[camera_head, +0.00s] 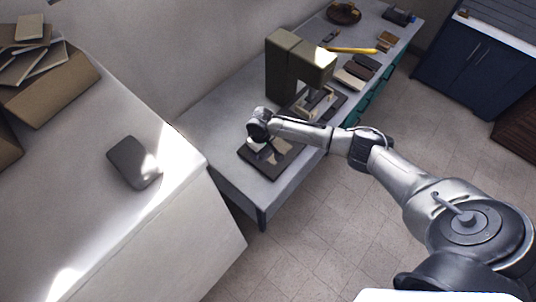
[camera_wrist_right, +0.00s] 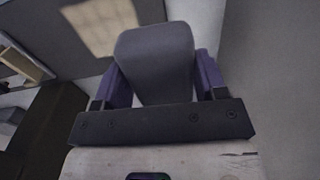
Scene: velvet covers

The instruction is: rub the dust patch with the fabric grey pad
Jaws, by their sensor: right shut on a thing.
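The fabric grey pad (camera_wrist_right: 155,48) is held between the purple fingers of my right gripper (camera_wrist_right: 160,80) in the right wrist view. A pale tan patch (camera_wrist_right: 102,24), which looks like the dust patch, lies on a dark board beyond the pad's end, to its left. In the head view the dark board (camera_head: 247,154) lies on the grey bench, with a light patch (camera_head: 277,148) on it. My right wrist is over the board's far left part and hides the fingers and pad there. I cannot tell whether the pad touches the board. My left gripper is not in view.
An olive machine (camera_head: 283,68) stands behind the board, with another dark plate (camera_head: 333,103) beside it. A yellow-handled tool (camera_head: 352,50) and small blocks lie farther along. A dark grey rounded block (camera_head: 128,160) and cardboard boxes (camera_head: 48,88) sit on the left counter.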

